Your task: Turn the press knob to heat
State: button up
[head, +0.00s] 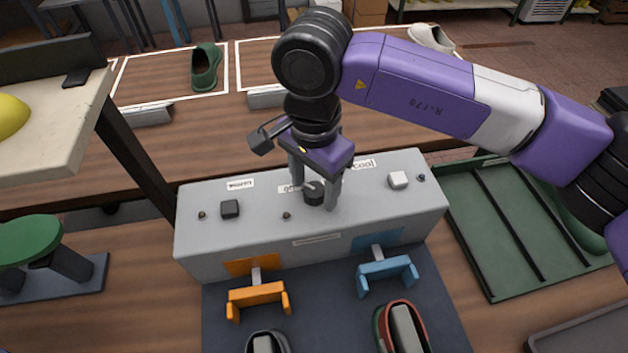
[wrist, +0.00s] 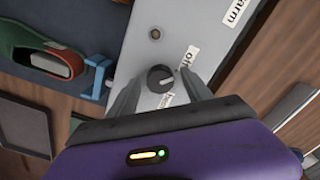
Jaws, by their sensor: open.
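The press knob (head: 313,194) is a dark round dial on top of the grey press box (head: 230,245). In the wrist view the knob (wrist: 160,78) has a pale pointer line, but I cannot tell for certain which label it points at. A label reading like "off" (wrist: 189,57) and a partly hidden one like "heat" (wrist: 166,99) lie beside it. My gripper (head: 314,190) is open, pointing down, with one finger on each side of the knob. In the wrist view the gripper (wrist: 160,84) also straddles it; contact cannot be told.
A dark square button (head: 230,209) and a white one (head: 398,180) stand on the box top. Orange (head: 257,297) and blue (head: 387,272) holders are in front, with shoes below. A green tray (head: 520,225) lies right; a cream-topped stand (head: 55,135) rises left.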

jog(key=shift+f, duration=0.15)
grip_shut()
